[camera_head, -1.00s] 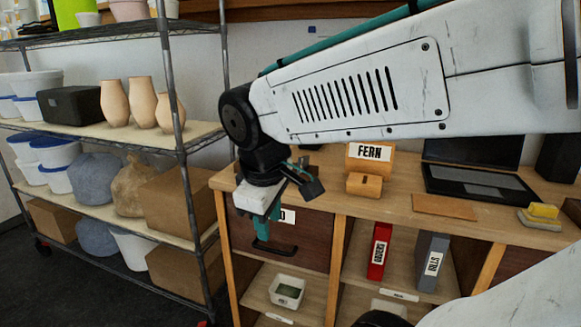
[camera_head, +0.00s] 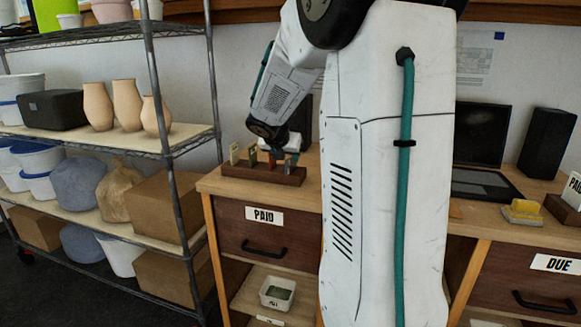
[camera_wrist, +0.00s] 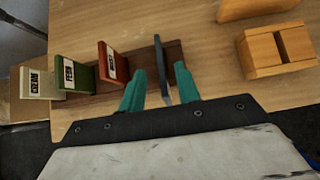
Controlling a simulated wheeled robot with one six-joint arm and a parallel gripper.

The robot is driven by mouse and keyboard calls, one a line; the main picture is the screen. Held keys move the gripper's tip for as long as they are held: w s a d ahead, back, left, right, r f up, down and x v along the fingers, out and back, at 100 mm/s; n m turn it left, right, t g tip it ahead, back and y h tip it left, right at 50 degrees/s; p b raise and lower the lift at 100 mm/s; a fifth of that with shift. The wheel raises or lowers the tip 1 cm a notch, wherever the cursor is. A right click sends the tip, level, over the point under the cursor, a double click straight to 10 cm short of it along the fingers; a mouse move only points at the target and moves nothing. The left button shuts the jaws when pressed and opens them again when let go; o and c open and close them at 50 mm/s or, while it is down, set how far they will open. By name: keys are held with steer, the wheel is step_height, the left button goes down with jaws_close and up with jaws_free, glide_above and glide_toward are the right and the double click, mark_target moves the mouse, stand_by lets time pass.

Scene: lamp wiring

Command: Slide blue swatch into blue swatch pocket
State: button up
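The blue swatch (camera_wrist: 160,72) is a thin grey-blue plate, seen nearly edge-on in the wrist view. It stands at the right end of a dark brown rack (camera_wrist: 92,102), which is on the desk at the back left in the head view (camera_head: 240,172). My gripper (camera_wrist: 159,78) straddles the swatch. Its teal fingers are apart, with a gap on each side. The swatch's lower edge is hidden, so its depth in the pocket cannot be told. A cream swatch (camera_wrist: 40,83), a green swatch (camera_wrist: 73,74) and a red swatch (camera_wrist: 113,64) stand left of it.
A slotted orange wooden block (camera_wrist: 275,50) lies right of the rack on the desk. A wire shelf (camera_head: 183,148) with vases and tubs stands to the left. A laptop (camera_head: 480,150) and a yellow sponge-like block (camera_head: 525,207) are on the desk's right side.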

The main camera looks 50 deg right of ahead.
mark_target(291, 159)
steer(key=x, duration=0.4)
steer(key=shift+s, duration=0.1)
jaws_close()
steer(key=shift+r, duration=0.15)
